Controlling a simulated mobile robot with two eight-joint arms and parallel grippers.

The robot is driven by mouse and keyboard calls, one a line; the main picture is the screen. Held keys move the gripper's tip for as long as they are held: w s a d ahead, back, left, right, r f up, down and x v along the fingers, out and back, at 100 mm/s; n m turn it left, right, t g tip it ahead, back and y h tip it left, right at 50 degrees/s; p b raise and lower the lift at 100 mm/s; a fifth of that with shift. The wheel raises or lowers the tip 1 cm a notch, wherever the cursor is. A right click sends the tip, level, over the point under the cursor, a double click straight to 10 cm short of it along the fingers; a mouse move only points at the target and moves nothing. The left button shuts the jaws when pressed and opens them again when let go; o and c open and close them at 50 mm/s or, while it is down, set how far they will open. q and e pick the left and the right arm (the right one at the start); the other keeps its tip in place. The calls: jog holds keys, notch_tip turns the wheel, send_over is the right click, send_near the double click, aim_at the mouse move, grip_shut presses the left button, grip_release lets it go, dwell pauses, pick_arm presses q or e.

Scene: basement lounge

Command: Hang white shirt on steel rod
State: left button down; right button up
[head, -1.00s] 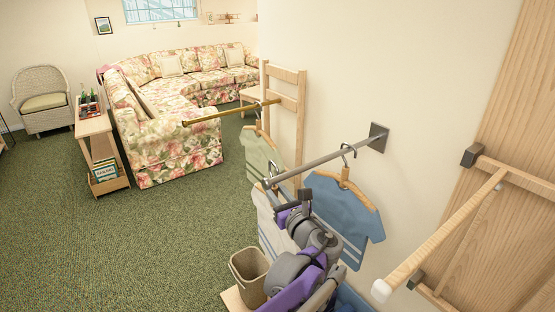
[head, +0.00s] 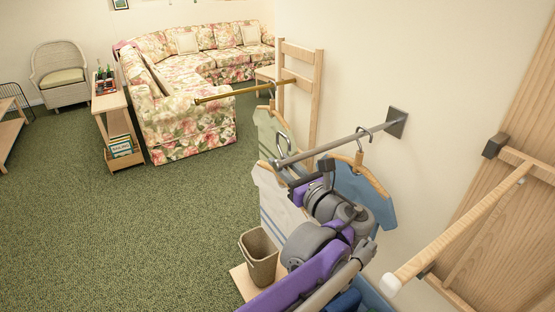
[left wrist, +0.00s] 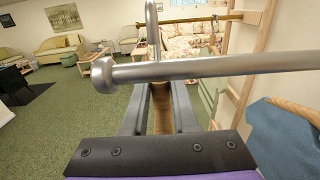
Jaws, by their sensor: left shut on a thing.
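The steel rod (head: 335,145) juts from a wall plate, its free end toward the left. A blue shirt (head: 368,192) hangs on it by a wooden hanger. My left gripper (head: 296,184) is shut on the wooden hanger of the white shirt (head: 278,212), just below the rod's free end. The hanger's metal hook (head: 283,145) stands up at that end. In the left wrist view the hook (left wrist: 152,28) rises behind the rod (left wrist: 200,69), and the hanger (left wrist: 161,108) is between my fingers. Whether hook and rod touch, I cannot tell. My right gripper is not in view.
A brass rod (head: 240,92) with a green shirt (head: 270,130) is behind. A wooden rod (head: 460,225) juts out at right. A bin (head: 259,257) stands below. A floral sofa (head: 190,125) and side table (head: 115,118) are farther back.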

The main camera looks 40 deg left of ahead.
pick_arm(q)
jog(key=shift+v, duration=1.75)
jog(key=shift+f+b, duration=0.9)
jog(key=shift+f, duration=0.4)
jog(key=c, duration=0.6)
grip_release()
jog(key=shift+d, duration=0.1)
jog(key=v, duration=1)
jog(key=shift+s+d, duration=0.2)
jog(key=shift+d, duration=0.05)
jog(key=shift+f, duration=0.1)
